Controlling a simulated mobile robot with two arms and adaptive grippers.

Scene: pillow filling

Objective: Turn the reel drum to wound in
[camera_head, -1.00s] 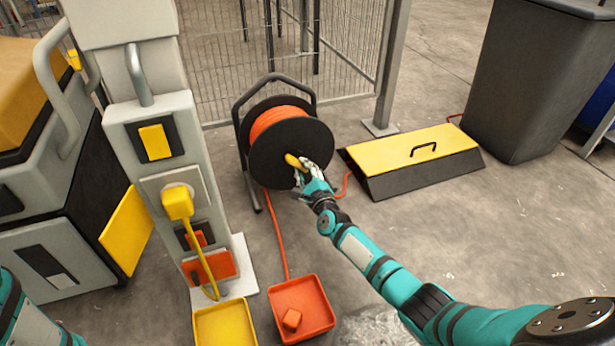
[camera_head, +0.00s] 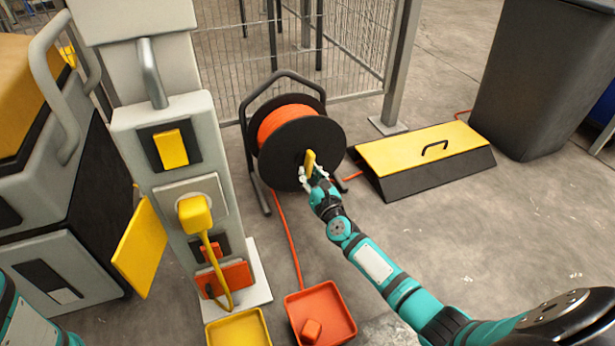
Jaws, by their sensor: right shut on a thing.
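The reel drum (camera_head: 280,155) is a black disc with orange cable (camera_head: 286,119) wound behind it, on a black stand on the floor. A yellow crank handle (camera_head: 310,160) sticks out from the drum's face, near its right side. My right gripper (camera_head: 309,174) is shut on the handle, reaching in from the lower right. Orange cable runs from the drum down to an orange tray (camera_head: 343,303). My left arm shows only at the lower left edge; its gripper is not in view.
A grey post (camera_head: 150,110) with a yellow plug (camera_head: 194,215) stands left of the reel. A yellow-topped black box (camera_head: 392,184) and a dark bin (camera_head: 535,85) are to the right. A wire fence (camera_head: 350,40) is behind. A yellow tray (camera_head: 262,328) lies in front.

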